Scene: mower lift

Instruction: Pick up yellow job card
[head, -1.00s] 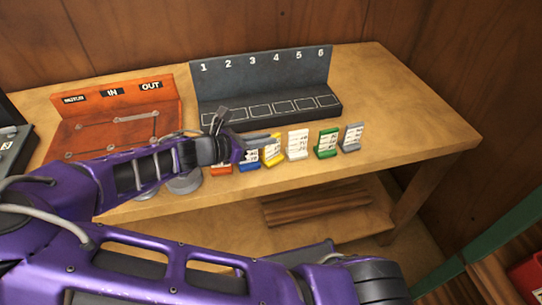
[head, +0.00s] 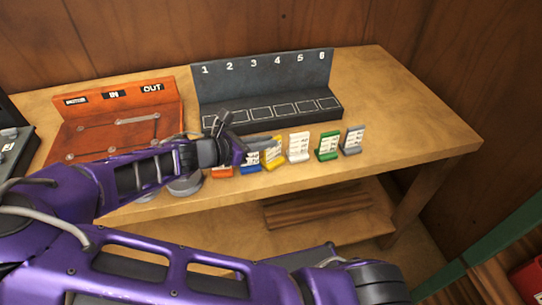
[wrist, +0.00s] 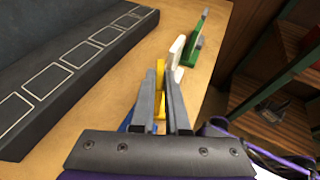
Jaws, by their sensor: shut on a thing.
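The yellow job card (head: 273,153) stands upright near the front edge of the workbench, between the blue card (head: 250,161) and the white card (head: 299,147). My gripper (head: 262,142) reaches it from the left and is shut on it. In the wrist view my gripper's fingers (wrist: 163,103) have the yellow card (wrist: 159,88) between them. The fingers hide part of the card. I cannot tell whether its base is clear of the bench.
An orange card (head: 222,171) stands left of the blue card. A green card (head: 328,146) and a grey card (head: 353,140) stand at right. A dark rack numbered 1 to 6 (head: 265,74) is behind. An orange board (head: 117,107) is at left. The bench's right end is clear.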

